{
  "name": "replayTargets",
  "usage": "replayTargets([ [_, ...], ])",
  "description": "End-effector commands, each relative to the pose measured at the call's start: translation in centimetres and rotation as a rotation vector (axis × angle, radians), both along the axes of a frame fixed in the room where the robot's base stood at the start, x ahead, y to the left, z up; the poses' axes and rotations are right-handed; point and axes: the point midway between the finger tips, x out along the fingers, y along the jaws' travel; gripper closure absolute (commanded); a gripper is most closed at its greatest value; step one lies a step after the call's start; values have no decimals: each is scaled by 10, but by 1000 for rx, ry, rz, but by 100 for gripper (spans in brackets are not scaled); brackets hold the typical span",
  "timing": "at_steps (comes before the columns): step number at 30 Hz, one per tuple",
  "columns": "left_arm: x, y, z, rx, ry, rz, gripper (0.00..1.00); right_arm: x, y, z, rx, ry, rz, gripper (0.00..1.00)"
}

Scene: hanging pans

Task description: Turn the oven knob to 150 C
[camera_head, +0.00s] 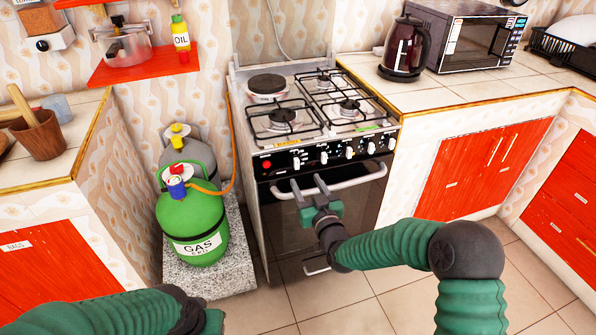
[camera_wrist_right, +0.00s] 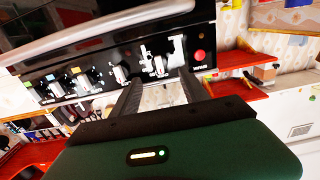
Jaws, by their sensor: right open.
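The stove's black control panel (camera_head: 333,154) has a row of light knobs. The leftmost knob (camera_head: 296,163) is beside a red button (camera_head: 267,165); its dial labels are too small to read. In the right wrist view, this knob (camera_wrist_right: 159,66) and the red button (camera_wrist_right: 199,56) are beyond the fingers. Which knob is the oven's, I cannot tell. My right gripper (camera_head: 307,183) is open and empty before the oven door, just below the left knobs; its fingers (camera_wrist_right: 160,87) point toward the panel. My left gripper (camera_head: 213,321) shows only its green body at the bottom edge; its fingers are hidden.
The oven handle (camera_head: 345,181) crosses the door close to my right fingers. Burners with black grates (camera_head: 315,100) are on top. A green gas bottle (camera_head: 193,224) stands left of the stove. A kettle (camera_head: 403,48) and microwave (camera_head: 466,38) stand on the right counter.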

Motion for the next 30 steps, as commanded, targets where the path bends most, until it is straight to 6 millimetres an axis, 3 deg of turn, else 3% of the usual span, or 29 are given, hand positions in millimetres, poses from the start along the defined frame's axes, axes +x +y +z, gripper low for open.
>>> replayTargets([
  [3, 0, 0, -9, 0, 0, 0, 64, 30, 9, -3, 1, -2, -2, 47],
  [9, 0, 0, -17, 0, 0, 0, 64, 67, 22, -2, 1, 0, -1, 47],
  [14, 0, 0, -18, 0, 0, 0, 64, 78, 25, 0, 0, 0, -1, 47],
  [21, 0, 0, -18, 0, 0, 0, 64, 79, 25, 0, -1, 1, -1, 47],
  [30, 0, 0, -18, 0, 0, 0, 64, 79, 25, 0, -1, 1, -1, 87],
])
